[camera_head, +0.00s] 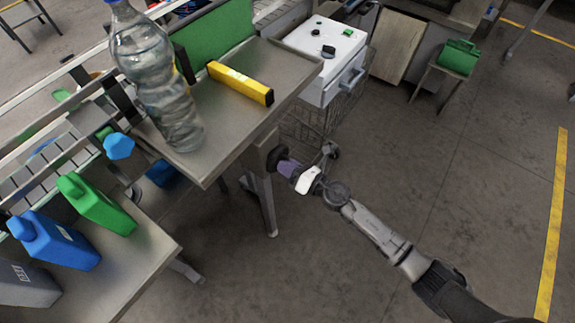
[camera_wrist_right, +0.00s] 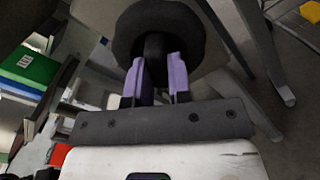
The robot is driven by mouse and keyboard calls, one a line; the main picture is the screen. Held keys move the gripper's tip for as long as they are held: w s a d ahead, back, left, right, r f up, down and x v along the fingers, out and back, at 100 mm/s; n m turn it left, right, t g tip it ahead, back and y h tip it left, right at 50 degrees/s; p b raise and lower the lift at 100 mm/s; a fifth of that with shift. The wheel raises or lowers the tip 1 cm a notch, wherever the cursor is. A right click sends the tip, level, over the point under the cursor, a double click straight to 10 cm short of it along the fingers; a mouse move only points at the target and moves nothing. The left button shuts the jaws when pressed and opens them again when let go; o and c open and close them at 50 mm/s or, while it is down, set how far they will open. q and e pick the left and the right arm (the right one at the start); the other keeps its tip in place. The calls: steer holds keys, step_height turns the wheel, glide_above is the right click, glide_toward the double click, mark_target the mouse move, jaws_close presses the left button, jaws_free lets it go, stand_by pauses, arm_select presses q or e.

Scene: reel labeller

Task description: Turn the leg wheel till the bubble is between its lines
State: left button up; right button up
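The leg wheel (camera_head: 277,157) is a dark round handwheel below the front edge of the steel table, by its leg. My right gripper (camera_head: 287,167), with purple fingers, is at the wheel. In the right wrist view the wheel (camera_wrist_right: 125,36) is a thick dark ring, and the fingers (camera_wrist_right: 155,80) lie on either side of its dark hub, seemingly shut on it. A yellow spirit level (camera_head: 240,82) lies on the table top (camera_head: 225,125); its bubble and lines are too small to read. My left gripper is not in view.
A clear water bottle (camera_head: 165,85) stands on the table, left of the level. Green (camera_head: 97,205) and blue (camera_head: 55,240) jugs stand on a lower left bench. A white box (camera_head: 325,60) sits on a wire cart behind.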

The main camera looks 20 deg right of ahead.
jaws_close()
steer(key=shift+m, duration=0.3)
steer(key=shift+s+a+r+m+p, duration=0.15)
steer(key=shift+m+p, duration=1.55)
steer(key=shift+m, duration=1.15)
steer(key=shift+w+d+r+m+p, duration=0.1)
steer(key=shift+m+p, duration=1.6)
steer(key=shift+m, duration=1.15)
steer(key=o, duration=0.5)
jaws_free()
